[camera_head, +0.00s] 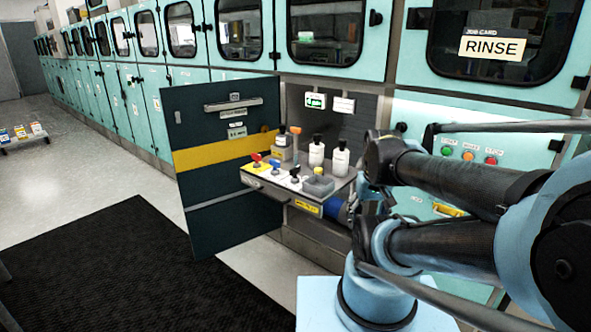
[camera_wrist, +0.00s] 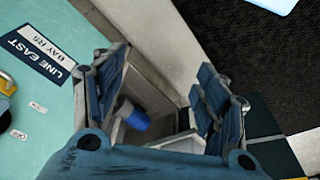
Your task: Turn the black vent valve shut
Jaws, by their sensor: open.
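The black vent valve (camera_head: 295,172) appears as a small dark handle on the front of the pulled-out shelf (camera_head: 310,203), right of a red handle (camera_head: 257,157) and a blue handle (camera_head: 274,163). Its exact angle is too small to tell. My gripper (camera_wrist: 160,78) is open and empty in the wrist view, its blue fingers spread wide over the machine front. No valve can be made out in that view. In the head view my arm stands right of the shelf, and the gripper cannot be clearly told from the arm links.
An open dark door (camera_head: 222,150) with a yellow band stands left of the shelf. White bottles (camera_head: 340,160) and a grey bin (camera_head: 318,186) crowd the shelf. A blue cylinder (camera_wrist: 135,118) shows inside the bay. A black mat (camera_head: 120,270) covers the floor at left.

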